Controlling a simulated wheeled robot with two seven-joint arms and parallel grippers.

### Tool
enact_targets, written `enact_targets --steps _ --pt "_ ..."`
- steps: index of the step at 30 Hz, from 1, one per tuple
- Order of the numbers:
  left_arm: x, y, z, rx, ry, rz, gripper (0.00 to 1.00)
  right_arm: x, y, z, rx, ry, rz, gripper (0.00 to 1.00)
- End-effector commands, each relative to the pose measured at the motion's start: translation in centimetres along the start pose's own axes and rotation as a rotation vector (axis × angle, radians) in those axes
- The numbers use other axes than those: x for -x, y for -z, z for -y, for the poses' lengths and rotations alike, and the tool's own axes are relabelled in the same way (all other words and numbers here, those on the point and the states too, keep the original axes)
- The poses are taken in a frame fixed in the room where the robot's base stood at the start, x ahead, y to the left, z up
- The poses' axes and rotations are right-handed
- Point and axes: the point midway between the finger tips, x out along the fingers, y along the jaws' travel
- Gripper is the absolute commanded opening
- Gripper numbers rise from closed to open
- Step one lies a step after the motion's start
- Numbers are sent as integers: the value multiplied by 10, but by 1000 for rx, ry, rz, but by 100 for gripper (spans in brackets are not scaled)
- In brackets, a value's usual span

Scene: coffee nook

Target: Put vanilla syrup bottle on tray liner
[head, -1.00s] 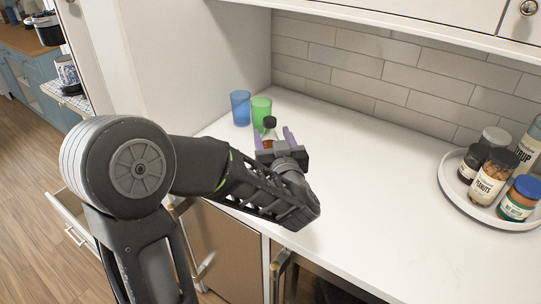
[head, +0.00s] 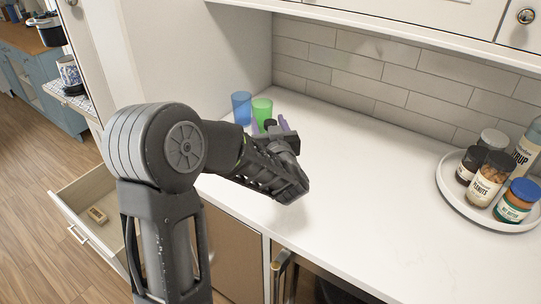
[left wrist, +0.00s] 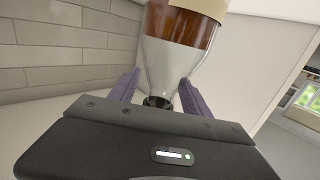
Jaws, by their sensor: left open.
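A bottle with a dark cap (head: 270,123) stands on the counter near the cups, mostly hidden behind my left gripper in the head view. In the left wrist view the same bottle (left wrist: 182,50) shows upside down, with clear glass, brown contents and part of a beige label. Its flavour cannot be read. My left gripper (left wrist: 160,85) is open, its purple fingers on either side of the bottle's neck, with gaps visible. Another bottle, with a label reading "SYRUP" (head: 524,152), stands on the round white tray (head: 452,199) at right. I cannot make out a separate tray liner.
A blue cup (head: 241,108) and a green cup (head: 262,109) stand just behind the gripper, by the side wall. Several jars crowd the round tray. The middle of the counter (head: 370,180) is clear. An open drawer (head: 110,215) juts out at lower left.

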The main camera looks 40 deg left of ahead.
Motion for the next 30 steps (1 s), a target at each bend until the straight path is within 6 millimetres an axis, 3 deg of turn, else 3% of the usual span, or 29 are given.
enact_targets --steps 16,30 --pt "0 0 0 0 -1 0 56 0 0 0 0 0 0 0" --pt "0 0 0 0 -1 0 18 0 0 0 0 0 0 0"
